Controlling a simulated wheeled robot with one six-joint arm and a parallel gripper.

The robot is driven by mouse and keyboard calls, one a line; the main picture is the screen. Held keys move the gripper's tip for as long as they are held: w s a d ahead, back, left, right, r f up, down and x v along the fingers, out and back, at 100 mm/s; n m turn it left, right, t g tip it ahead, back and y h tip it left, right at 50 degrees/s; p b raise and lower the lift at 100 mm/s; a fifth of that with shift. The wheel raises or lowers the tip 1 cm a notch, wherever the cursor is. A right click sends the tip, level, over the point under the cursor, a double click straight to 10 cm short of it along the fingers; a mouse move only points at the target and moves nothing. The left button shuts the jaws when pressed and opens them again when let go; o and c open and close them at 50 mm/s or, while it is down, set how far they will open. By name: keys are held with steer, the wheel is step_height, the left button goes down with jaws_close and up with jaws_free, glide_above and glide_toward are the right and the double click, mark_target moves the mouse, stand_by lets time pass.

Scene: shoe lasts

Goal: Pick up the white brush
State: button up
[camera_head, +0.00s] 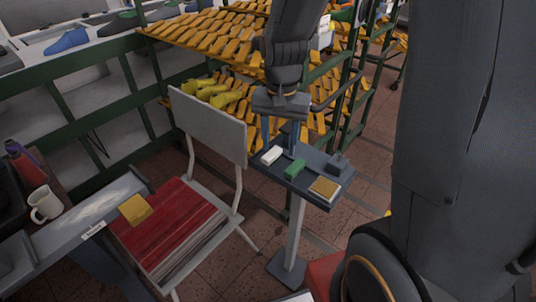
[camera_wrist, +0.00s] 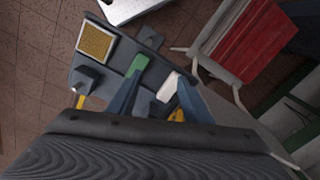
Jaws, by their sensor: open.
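The white brush (camera_head: 271,155) lies on a small dark stand (camera_head: 313,199), at its left end in the head view. In the wrist view the white brush (camera_wrist: 168,88) shows between the two blue-grey fingers, closer to the right one. My gripper (camera_head: 279,149) is open and points down over that end of the stand. In the wrist view my gripper (camera_wrist: 160,82) holds nothing between its fingers. I cannot tell how high the fingertips are above the brush.
A green brush or block (camera_head: 295,168) lies close beside the white brush. A yellow-topped block (camera_head: 324,188) and a dark object (camera_head: 338,164) are on the stand's other end. A chair (camera_head: 210,120) stands to the left, with yellow-laden racks (camera_head: 205,40) behind.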

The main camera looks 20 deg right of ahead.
mark_target(272, 153)
steer(key=w+m, duration=0.2)
steer(key=w+f+m, duration=0.1)
steer(key=w+m, duration=0.1)
steer(key=w, duration=0.1)
steer(key=shift+w+a+f, duration=0.1)
steer(key=shift+w+a, duration=0.1)
steer(key=shift+w, duration=0.1)
steer(key=shift+w+f+m, duration=0.2)
steer(key=shift+w+m, duration=0.05)
steer(key=shift+m, duration=0.05)
steer(key=shift+s+d+f+p, duration=0.1)
steer(key=shift+f+p, duration=0.5)
steer(key=shift+f, duration=1.3)
steer(key=shift+s+d+f+p, duration=0.1)
steer(key=shift+f+p, duration=0.5)
steer(key=shift+f, duration=1.3)
steer(key=shift+c, duration=0.4)
steer(key=c, duration=1.1)
